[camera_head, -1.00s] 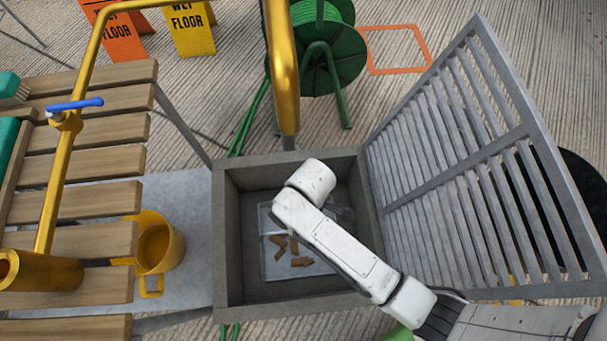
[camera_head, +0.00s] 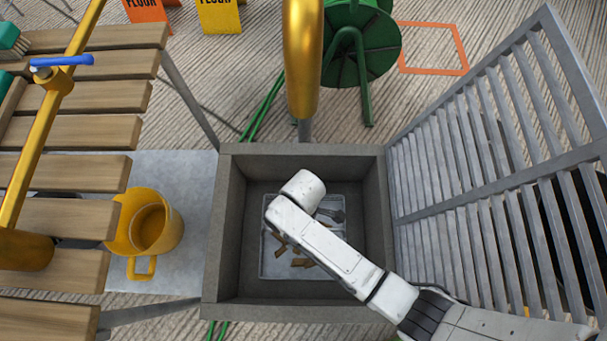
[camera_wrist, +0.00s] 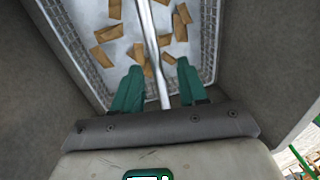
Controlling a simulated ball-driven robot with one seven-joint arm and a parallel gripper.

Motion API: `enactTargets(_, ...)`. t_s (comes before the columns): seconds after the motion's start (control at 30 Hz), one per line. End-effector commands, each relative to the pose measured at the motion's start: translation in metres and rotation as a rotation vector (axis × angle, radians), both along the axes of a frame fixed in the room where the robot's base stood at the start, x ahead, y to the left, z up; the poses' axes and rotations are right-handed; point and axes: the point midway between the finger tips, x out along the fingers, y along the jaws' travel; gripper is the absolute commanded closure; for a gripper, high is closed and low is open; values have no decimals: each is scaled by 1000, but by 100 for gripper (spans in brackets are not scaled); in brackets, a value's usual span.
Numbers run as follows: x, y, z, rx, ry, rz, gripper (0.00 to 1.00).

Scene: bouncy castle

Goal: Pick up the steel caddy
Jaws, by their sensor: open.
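The steel caddy (camera_head: 270,266) is a shallow metal mesh tray on the floor of a deep grey box, with several small brown pieces lying in it. In the wrist view the caddy (camera_wrist: 72,50) shows mesh walls and a metal handle bar (camera_wrist: 150,45) across its middle. My gripper (camera_wrist: 156,72) is open, with its two green fingertips on either side of the handle bar. I cannot tell whether either finger touches the bar. In the head view my white arm hides the gripper and part of the caddy.
The grey box (camera_head: 222,230) has high walls close around the caddy. A raised slatted metal grate (camera_head: 480,170) stands at its right. A yellow mug (camera_head: 150,228) is on a pale surface at the left, beside a wooden slatted bench (camera_head: 70,175). A green hose reel (camera_head: 360,45) stands behind.

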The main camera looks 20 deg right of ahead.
Motion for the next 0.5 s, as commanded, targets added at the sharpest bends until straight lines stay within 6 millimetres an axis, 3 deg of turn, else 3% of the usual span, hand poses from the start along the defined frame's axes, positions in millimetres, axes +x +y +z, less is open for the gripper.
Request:
enactTargets(0.03,-2,-2,-12,-1,3,0,58)
enactTargets(0.2,-6,-2,-34,-1,0,0,58)
enactTargets(0.5,-6,-2,-37,0,0,-1,60)
